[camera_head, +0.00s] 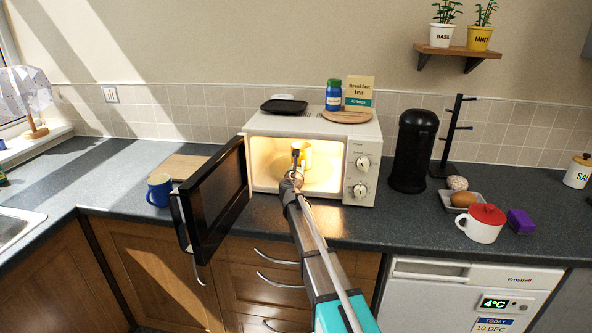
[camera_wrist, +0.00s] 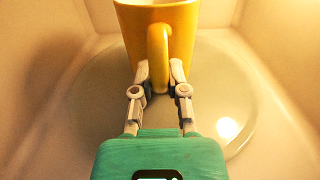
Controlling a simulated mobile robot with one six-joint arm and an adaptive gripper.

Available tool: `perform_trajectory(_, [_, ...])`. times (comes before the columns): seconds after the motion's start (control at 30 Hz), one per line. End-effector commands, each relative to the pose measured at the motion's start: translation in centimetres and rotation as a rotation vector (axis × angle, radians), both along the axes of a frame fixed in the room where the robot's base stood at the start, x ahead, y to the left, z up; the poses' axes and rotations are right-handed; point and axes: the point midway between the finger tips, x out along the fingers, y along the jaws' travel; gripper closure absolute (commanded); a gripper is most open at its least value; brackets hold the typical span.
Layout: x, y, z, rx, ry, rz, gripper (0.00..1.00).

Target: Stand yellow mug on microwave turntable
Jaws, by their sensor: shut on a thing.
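The yellow mug (camera_wrist: 184,42) is inside the lit microwave cavity, upright, with its handle toward my gripper. In the head view the mug (camera_head: 305,157) shows partly behind my arm. My gripper (camera_wrist: 158,72) is shut on the mug's handle. The round glass turntable (camera_wrist: 225,110) lies under the mug; whether the mug's base touches it cannot be told. The white microwave (camera_head: 312,124) stands on the counter with its black door (camera_head: 214,198) open to the left.
A blue mug (camera_head: 159,189) stands left of the open door, near a wooden board (camera_head: 183,167). A black canister (camera_head: 413,150) stands right of the microwave. A white mug with a red top (camera_head: 482,223) is farther right. A black tray (camera_head: 284,106) lies on the microwave.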

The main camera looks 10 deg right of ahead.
Motion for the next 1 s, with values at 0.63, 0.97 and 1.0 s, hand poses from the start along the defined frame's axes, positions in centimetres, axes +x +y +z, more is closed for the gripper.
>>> perform_trajectory(0.63, [0.15,-0.13,-0.20,0.000,0.000,-0.001,0.47])
perform_trajectory(0.97, [0.15,-0.15,-0.18,0.000,0.000,-0.001,0.47])
perform_trajectory(1.0, [0.15,-0.15,-0.15,0.000,0.000,-0.001,0.47])
